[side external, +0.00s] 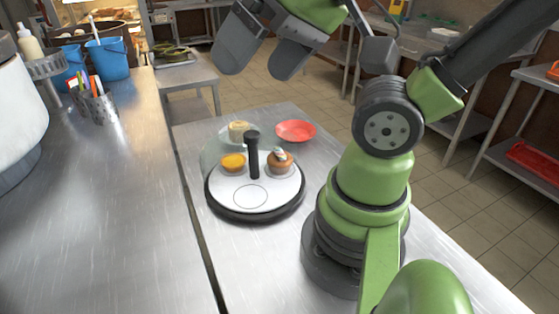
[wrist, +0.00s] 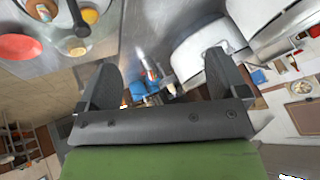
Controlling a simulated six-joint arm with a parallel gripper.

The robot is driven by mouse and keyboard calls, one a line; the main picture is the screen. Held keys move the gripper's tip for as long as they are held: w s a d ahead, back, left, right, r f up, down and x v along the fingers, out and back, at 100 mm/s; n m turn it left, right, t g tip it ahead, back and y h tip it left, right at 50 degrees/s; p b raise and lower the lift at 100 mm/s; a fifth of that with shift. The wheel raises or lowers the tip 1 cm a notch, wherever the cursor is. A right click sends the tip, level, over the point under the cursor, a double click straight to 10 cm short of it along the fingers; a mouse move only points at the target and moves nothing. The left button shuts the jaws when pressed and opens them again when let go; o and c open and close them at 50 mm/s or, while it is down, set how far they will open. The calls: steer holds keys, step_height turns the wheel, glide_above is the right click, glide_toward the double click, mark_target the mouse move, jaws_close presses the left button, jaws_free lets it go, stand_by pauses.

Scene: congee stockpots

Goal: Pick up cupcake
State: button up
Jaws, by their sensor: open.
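My gripper (side external: 266,58) is open and empty, high above and behind the tray, well apart from the cupcake. In the wrist view, its two fingers (wrist: 160,62) are spread wide with nothing between them.
A yellow-topped pastry (side external: 233,161) is left of the handle and a cream-coloured pastry (side external: 239,130) is behind it. A red plate (side external: 296,130) lies at the back right. Blue buckets (side external: 108,58) and a marker holder (side external: 98,108) stand on the left counter.

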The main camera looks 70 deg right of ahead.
steer(key=w+d+f+m+g+h, duration=0.25)
steer(key=w+d+f+m, duration=0.2)
steer(key=d+m, duration=0.35)
steer(key=m+g, duration=0.5)
steer(key=m, duration=1)
glide_above(280, 150)
steer(key=shift+y, duration=0.25)
steer(key=f, duration=1.3)
steer(key=shift+d, duration=0.3)
step_height(280, 150, down, 4)
steer(key=shift+s+f, duration=0.1)
steer(key=shift+a+f, duration=0.15)
steer(key=shift+f, duration=1.35)
steer(key=shift+a+f, duration=0.15)
steer(key=shift+f, duration=1.3)
steer(key=c, duration=1)
